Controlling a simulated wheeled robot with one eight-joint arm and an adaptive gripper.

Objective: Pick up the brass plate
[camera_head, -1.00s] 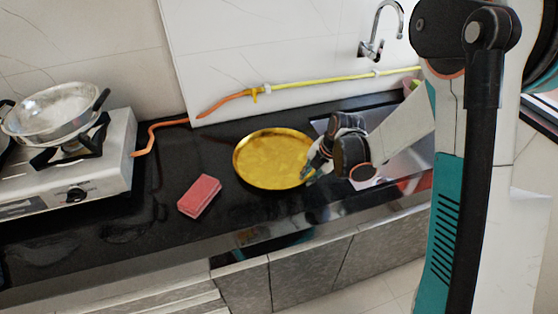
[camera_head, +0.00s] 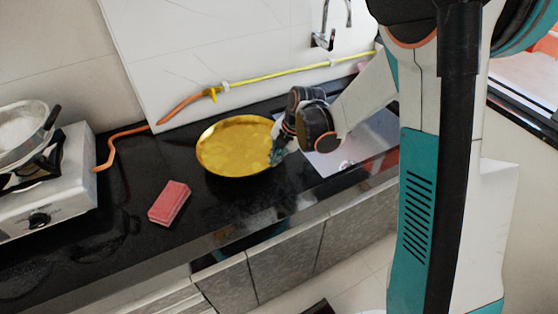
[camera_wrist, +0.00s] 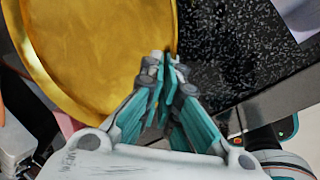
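The brass plate (camera_head: 233,147) is round and golden, with a raised rim. In the head view it is above the dark counter, with a dark shadow beneath it. My gripper (camera_head: 276,157) is at the plate's right rim. In the wrist view the plate (camera_wrist: 95,50) fills the upper left. There the teal fingers of my gripper (camera_wrist: 163,62) are close together on the rim, shut on it. The exact contact at the fingertips is partly hidden by the fingers.
A pink sponge (camera_head: 169,203) lies on the black counter (camera_head: 110,215) at front left. A stove (camera_head: 65,190) with a metal pan (camera_head: 22,128) stands at far left. A hose (camera_head: 270,77) runs along the wall below a tap (camera_head: 324,38).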

